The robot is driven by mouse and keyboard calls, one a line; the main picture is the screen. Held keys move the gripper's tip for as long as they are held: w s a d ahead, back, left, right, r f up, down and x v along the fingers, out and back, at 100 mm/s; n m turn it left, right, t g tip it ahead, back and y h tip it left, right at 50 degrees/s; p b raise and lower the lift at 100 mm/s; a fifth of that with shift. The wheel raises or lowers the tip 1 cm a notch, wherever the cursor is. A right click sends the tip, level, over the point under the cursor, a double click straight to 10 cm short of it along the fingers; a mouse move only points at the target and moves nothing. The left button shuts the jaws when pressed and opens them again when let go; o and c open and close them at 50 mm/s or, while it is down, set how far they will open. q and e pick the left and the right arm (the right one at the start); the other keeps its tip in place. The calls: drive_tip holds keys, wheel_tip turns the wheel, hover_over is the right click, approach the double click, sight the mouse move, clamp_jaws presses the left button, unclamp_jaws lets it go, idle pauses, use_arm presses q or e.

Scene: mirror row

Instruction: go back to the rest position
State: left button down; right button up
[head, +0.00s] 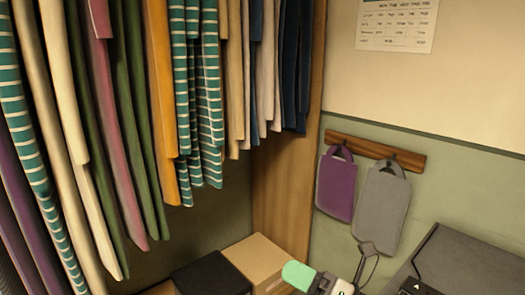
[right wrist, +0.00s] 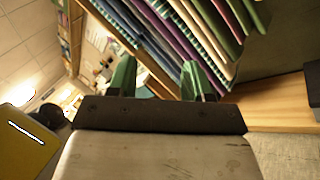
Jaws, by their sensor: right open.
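My right gripper (head: 312,279) shows at the bottom edge of the head view, with a light green fingertip. In the right wrist view its two green fingers (right wrist: 159,78) stand well apart, with nothing held between them. The row of hanging clothes (right wrist: 190,35) lies beyond the fingers there. My left gripper is in neither view.
Clothes (head: 160,90) hang in an open wardrobe with a wooden side panel (head: 285,195). A black box (head: 212,277) and a tan box (head: 262,262) sit below. Purple (head: 336,187) and grey (head: 377,208) bags hang from a wall rail (head: 400,157). A calendar (head: 397,22) hangs above.

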drive_tip(key=s+d+f+m+t+h, duration=0.1)
drive_tip(key=d+f+m+t+h, duration=0.45)
drive_tip(key=m+h, duration=0.6)
drive_tip(key=d+f+m+t+h, duration=0.4)
drive_tip(key=d+m+h, duration=0.2)
drive_tip(key=m, duration=1)
drive_tip(key=s+d+f+m+g+h, duration=0.3)
drive_tip(key=s+f+m+g, duration=0.2)
drive_tip(key=s+f+g, duration=0.15)
drive_tip(key=s+f+m+g+y, duration=0.1)
drive_tip(key=s+f+m+g, duration=0.1)
drive_tip(key=s+f+g, duration=0.45)
drive_tip(key=s+f+m+g, duration=0.2)
drive_tip(key=s+f, duration=0.1)
drive_tip(key=s, duration=0.6)
wheel_tip(320, 180, down, 22)
drive_tip(key=g+p, duration=0.1)
drive_tip(key=p, duration=0.2)
drive_tip(key=s+d+f+g+p, duration=0.1)
drive_tip(key=s+d+f+p, duration=0.1)
drive_tip(key=s+f, duration=1.2)
drive_tip(key=s+d, duration=0.1)
drive_tip(key=s, duration=0.2)
drive_tip(key=shift+d+p, duration=0.15)
drive_tip(key=shift+p, duration=0.25)
